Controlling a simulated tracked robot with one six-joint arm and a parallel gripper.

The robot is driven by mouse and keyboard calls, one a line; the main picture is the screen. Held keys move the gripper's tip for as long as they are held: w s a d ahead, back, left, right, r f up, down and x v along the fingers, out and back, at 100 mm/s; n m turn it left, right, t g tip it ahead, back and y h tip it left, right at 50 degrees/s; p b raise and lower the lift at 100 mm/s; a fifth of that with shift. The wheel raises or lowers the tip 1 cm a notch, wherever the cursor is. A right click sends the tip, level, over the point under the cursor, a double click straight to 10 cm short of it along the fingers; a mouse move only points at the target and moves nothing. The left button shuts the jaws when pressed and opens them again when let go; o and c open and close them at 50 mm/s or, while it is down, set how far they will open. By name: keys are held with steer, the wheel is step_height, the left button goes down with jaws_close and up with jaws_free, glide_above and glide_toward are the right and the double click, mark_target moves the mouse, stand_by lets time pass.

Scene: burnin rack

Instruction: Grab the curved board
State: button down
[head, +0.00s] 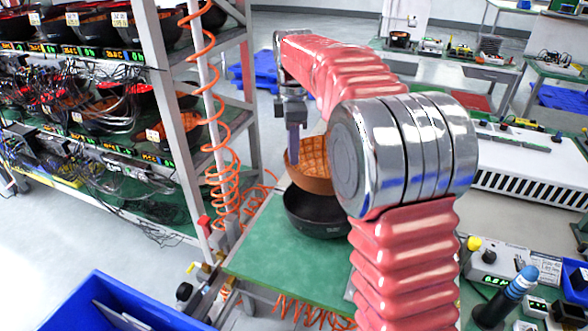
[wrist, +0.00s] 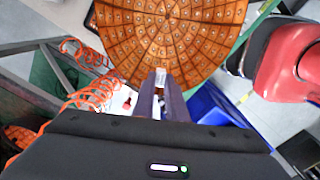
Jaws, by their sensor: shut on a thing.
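The curved board (head: 317,161) is an orange-brown shallow bowl shape with a grid of small tiles on its inner face. It also fills the top middle of the wrist view (wrist: 172,38). My gripper (head: 294,152) points down at the board's left edge, and its fingers are shut on the rim; in the wrist view the fingertips (wrist: 161,76) meet at the near edge. A black round bowl (head: 316,212) stands on the green table (head: 262,247) just below the board. The board overlaps the bowl's rim in the picture, so I cannot tell whether they touch.
A metal rack (head: 168,112) with several dark bowls, orange boards and cables stands at the left. A coiled orange hose (head: 222,165) hangs at its post, close to my gripper. A blue bin (head: 112,305) is at the front left. Benches with devices stand at the right.

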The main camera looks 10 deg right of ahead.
steer(key=shift+r, duration=0.95)
